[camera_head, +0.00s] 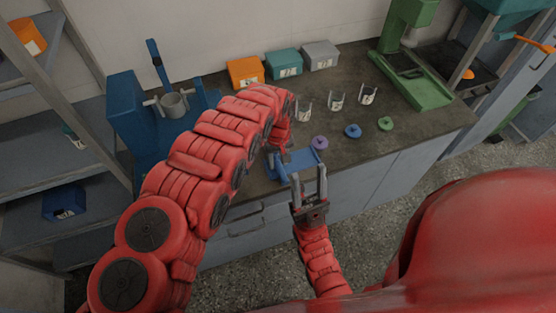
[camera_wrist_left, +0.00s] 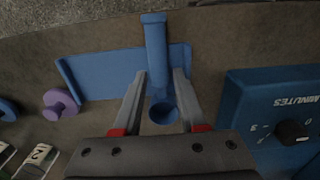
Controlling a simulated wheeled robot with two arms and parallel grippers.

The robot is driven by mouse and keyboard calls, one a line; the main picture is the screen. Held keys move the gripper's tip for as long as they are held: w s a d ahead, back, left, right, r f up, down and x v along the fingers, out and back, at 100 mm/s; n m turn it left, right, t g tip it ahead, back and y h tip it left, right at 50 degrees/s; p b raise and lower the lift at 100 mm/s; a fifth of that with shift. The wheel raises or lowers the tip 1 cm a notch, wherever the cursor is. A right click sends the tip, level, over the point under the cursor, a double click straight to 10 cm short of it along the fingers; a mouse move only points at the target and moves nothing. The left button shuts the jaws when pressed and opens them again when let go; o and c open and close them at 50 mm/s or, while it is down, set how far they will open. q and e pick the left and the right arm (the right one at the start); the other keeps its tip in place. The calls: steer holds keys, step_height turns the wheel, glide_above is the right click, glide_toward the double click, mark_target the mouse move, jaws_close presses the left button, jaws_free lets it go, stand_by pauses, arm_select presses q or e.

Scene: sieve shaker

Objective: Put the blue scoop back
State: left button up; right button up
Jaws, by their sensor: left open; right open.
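The blue scoop shows in the left wrist view, with its handle (camera_wrist_left: 156,45) pointing away from me and its round bowl (camera_wrist_left: 163,113) nearer. It lies across or just above a flat blue tray (camera_wrist_left: 107,75); I cannot tell if they touch. My left gripper (camera_wrist_left: 160,75) is open, with one finger on each side of the scoop. In the head view, the left gripper (camera_head: 277,151) is over the blue tray (camera_head: 304,159) near the counter's front edge, and the scoop is hard to make out. My right gripper (camera_head: 309,173) is open and empty, in front of the tray.
Purple (camera_head: 320,142), blue (camera_head: 353,131) and green (camera_head: 385,124) discs lie right of the tray, with labelled cups (camera_head: 336,102) behind. A blue machine (camera_head: 135,115) stands left and a green one (camera_head: 425,90) right. Orange (camera_head: 245,72), teal (camera_head: 284,64) and grey (camera_head: 320,56) boxes line the wall.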

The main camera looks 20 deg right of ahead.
mark_target(278, 163)
arm_select(q)
steer(key=shift+r, duration=0.3)
steer(key=shift+r+b, duration=0.35)
step_height(278, 163, up, 6)
steer(key=shift+b, duration=0.95)
step_height(278, 163, up, 5)
steer(key=p, duration=0.4)
steer(key=shift+p, duration=0.3)
steer(key=shift+f, duration=0.1)
steer(key=shift+s, duration=0.1)
